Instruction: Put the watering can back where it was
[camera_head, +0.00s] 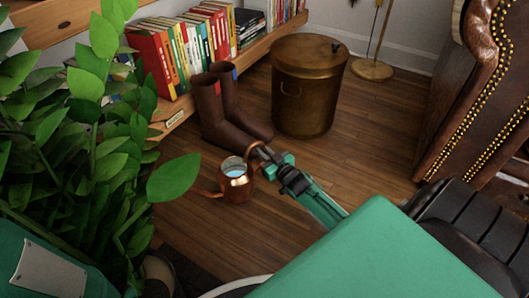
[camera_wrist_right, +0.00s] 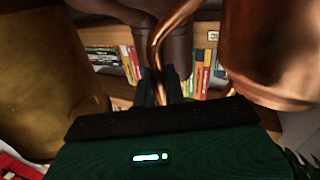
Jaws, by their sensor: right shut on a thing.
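The copper watering can (camera_head: 236,182) is in the middle of the head view, with a pale blue surface inside its open top. My right gripper (camera_head: 262,154) reaches in from the lower right and is shut on the can's curved handle. In the right wrist view the can's body (camera_wrist_right: 275,50) is at the upper right, and its handle runs down between the fingers of the gripper (camera_wrist_right: 160,88). I cannot tell whether the can touches the floor. My left gripper is not in view.
Brown boots (camera_head: 211,108) stand behind the can, in front of a low shelf of books (camera_head: 172,62). A brass bin (camera_head: 309,85) stands behind right. A leafy plant (camera_head: 90,130) fills the left. A studded leather chair (camera_head: 470,90) is at right. Wooden floor (camera_head: 350,165) is clear between.

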